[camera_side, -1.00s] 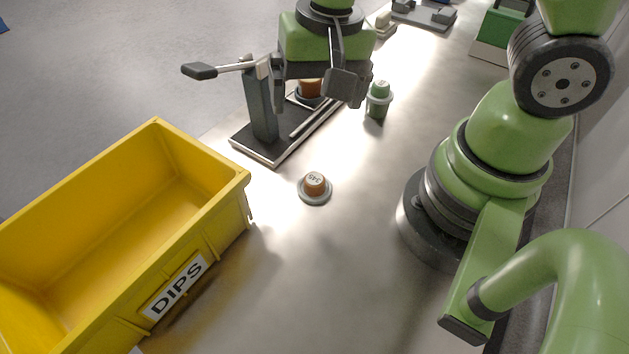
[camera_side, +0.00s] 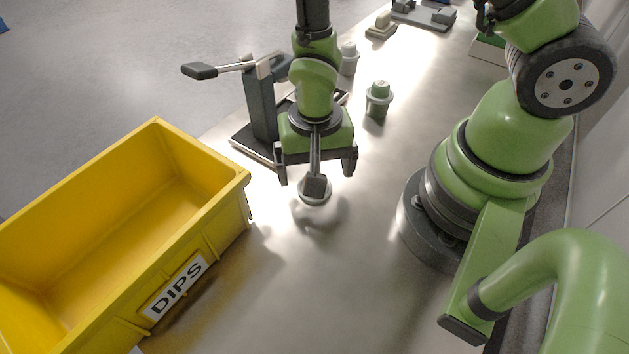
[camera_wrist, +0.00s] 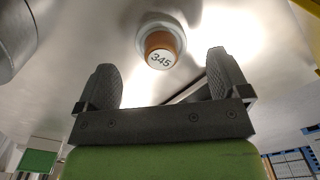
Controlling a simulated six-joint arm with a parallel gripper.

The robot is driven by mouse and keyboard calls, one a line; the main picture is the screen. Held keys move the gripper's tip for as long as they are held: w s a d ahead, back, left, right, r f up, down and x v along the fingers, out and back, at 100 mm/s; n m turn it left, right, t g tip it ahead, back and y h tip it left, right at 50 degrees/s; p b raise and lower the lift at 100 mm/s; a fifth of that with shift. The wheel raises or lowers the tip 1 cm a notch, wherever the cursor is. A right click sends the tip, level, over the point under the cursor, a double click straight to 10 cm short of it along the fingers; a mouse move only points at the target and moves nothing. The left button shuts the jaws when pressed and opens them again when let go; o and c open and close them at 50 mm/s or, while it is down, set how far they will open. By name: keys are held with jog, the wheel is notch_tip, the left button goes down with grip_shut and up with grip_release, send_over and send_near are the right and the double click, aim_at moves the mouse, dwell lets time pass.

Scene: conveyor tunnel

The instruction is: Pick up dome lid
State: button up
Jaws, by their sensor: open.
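A small round piece, which looks like the dome lid (camera_side: 318,200), sits on the metal surface; it has a pale grey flanged rim. In the wrist view the piece (camera_wrist: 160,45) shows its orange-brown raised middle, marked 345, just beyond the fingertips and roughly centred between them. My gripper (camera_side: 315,172) is over the piece, pointing down, with its fingers spread and nothing between them. In the side view a grey part of my gripper hides most of the orange top. Both fingers show apart in the wrist view (camera_wrist: 163,76).
A yellow bin (camera_side: 210,230) marked DIPS stands at the left. A lever press (camera_side: 262,105) stands close behind my gripper. A green-topped cup (camera_side: 377,100) and a pale cup (camera_side: 348,58) stand further back. The surface in front of the piece is clear.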

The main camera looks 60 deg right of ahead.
jog(key=shift+f, duration=1.55)
jog(key=c, duration=1)
